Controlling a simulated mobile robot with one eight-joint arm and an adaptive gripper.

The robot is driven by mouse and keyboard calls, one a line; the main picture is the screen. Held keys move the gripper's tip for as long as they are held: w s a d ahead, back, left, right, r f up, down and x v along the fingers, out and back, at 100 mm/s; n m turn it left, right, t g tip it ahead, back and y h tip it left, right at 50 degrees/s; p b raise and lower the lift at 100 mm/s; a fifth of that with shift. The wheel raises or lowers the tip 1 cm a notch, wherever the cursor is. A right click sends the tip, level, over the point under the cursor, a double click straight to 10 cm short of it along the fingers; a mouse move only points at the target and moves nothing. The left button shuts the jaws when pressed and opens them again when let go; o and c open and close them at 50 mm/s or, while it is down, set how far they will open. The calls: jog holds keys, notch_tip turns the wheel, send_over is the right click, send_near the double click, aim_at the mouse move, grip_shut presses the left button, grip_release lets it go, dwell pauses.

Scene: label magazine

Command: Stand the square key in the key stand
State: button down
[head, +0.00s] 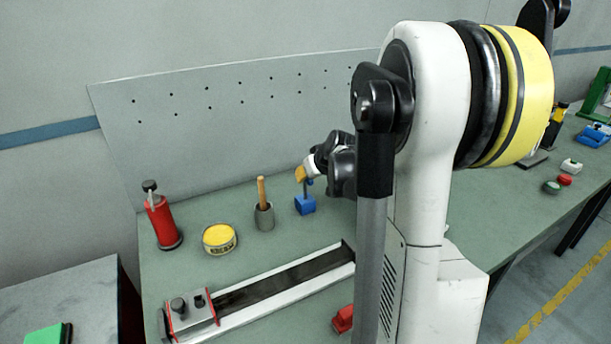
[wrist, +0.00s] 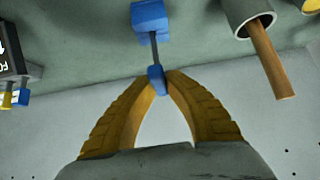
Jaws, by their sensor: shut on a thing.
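The square key (wrist: 155,76) has a blue grip and a thin grey shaft. My gripper (wrist: 161,82) has its yellow fingertips closed on the blue grip. The shaft runs from the grip to the blue key stand (wrist: 151,17), a small block on the bench, and its far end meets the block. I cannot tell how deep the shaft sits. In the head view, the stand (head: 305,205) is on the green bench with the shaft (head: 305,189) nearly upright over it. My gripper (head: 302,174) is just above, partly hidden by my arm.
A grey cup (head: 264,217) with a wooden handle stands close left of the stand. A yellow tin (head: 219,239) and a red bottle (head: 162,220) are further left. A long metal rail (head: 285,290) lies in front. A pegboard (head: 240,120) rises behind.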

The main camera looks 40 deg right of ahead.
jog(key=shift+f+b, duration=0.85)
jog(key=shift+f, duration=0.4)
jog(key=c, duration=1.4)
grip_release()
jog(key=shift+c, duration=0.2)
jog(key=shift+s, duration=0.1)
jog(key=v, duration=1.2)
jog(key=shift+a, duration=0.1)
jog(key=s+a+n+y, duration=0.1)
jog(key=s+a, duration=0.2)
jog(key=a, duration=1.4)
jog(key=s+a+f+n+g+y, duration=0.1)
jog(key=s+a+f, duration=0.2)
jog(key=s+a, duration=0.7)
jog(key=a, duration=0.4)
jog(key=shift+s+f+n+g, duration=0.15)
jog(key=shift+f+n+g, duration=0.15)
jog(key=shift+f+g, duration=0.1)
